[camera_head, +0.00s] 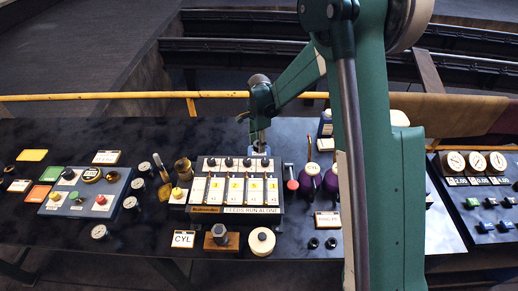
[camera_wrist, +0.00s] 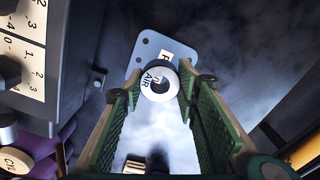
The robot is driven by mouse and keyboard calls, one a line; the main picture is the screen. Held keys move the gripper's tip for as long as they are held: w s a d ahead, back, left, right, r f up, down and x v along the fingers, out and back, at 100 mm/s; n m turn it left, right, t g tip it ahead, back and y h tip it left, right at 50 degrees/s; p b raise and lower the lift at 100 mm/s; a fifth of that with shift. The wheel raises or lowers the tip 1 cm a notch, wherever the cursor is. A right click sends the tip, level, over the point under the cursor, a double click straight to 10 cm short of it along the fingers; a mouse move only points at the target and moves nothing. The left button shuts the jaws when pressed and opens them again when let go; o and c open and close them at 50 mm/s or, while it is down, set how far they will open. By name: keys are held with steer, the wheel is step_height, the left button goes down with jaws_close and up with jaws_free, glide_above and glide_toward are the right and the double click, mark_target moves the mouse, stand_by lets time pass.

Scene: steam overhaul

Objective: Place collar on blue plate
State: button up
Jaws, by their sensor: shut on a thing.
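A white ring-faced collar (camera_wrist: 149,91) marked AIR, with a dark centre, sits between my fingertips in the wrist view. My gripper (camera_wrist: 160,92) is shut on it, with a green pad on each side. The light blue plate (camera_wrist: 148,48), with holes and a partly hidden label, lies beyond and partly beneath the collar in this view. Whether they touch is unclear. In the head view my gripper (camera_head: 261,138) points down behind the central panel. A bit of blue (camera_head: 253,149) shows below it; the collar cannot be made out there.
The central switch panel (camera_head: 235,208) stands just in front of my gripper. Purple round items (camera_head: 310,180) and a red-topped lever (camera_head: 292,184) are to its right. Gauges and a yellow-knobbed post stand left. A yellow rail (camera_head: 100,97) runs behind the dark bench.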

steer(key=shift+f, duration=1.6)
steer(key=shift+f, duration=0.2)
steer(key=o, duration=1.1)
steer(key=shift+o, duration=0.2)
steer(key=shift+r, duration=0.15)
step_height(320, 180, up, 12)
steer(key=shift+r, duration=0.1)
